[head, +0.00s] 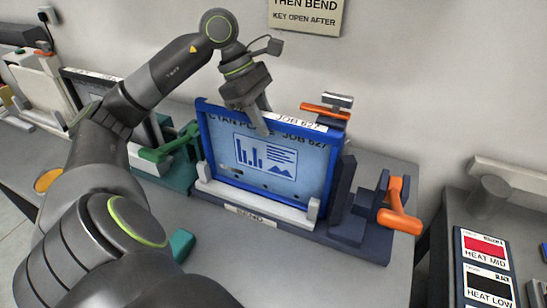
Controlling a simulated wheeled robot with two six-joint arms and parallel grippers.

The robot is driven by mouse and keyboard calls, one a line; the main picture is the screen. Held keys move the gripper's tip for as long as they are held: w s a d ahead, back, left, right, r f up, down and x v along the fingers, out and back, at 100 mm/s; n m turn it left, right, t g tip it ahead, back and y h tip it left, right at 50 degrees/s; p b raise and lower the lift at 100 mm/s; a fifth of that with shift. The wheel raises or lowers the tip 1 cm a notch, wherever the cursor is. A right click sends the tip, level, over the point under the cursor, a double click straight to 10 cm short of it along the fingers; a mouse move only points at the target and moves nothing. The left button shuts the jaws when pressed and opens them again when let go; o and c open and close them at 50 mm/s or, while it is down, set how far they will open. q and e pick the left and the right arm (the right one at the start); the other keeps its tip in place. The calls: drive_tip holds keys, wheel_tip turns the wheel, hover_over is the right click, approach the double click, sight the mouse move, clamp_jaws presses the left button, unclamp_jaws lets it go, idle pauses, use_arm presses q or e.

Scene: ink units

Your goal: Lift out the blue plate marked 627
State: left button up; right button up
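The blue plate (318,165) stands upright in a dark holder (300,232) in the middle of the head view. Its face shows a bar chart and print that includes JOB 627; a white JOB 627 label is on its top edge. My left gripper (262,124) reaches down from above at the plate's top edge, left of the label. One finger shows in front of the plate's face. The other finger is hidden, so I cannot tell whether the gripper is closed on the plate. My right gripper is not in view.
An orange lever (398,212) is on the holder's right side, another orange handle (325,112) behind the plate. A green handle (170,145) is at left, near another upright unit. A side bench with HEAT MID (484,248) and HEAT LOW (488,285) cards is at right.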

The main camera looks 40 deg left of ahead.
use_arm(q)
clamp_jaws()
wheel_tip(320, 180, up, 11)
drive_tip(key=p, duration=0.7)
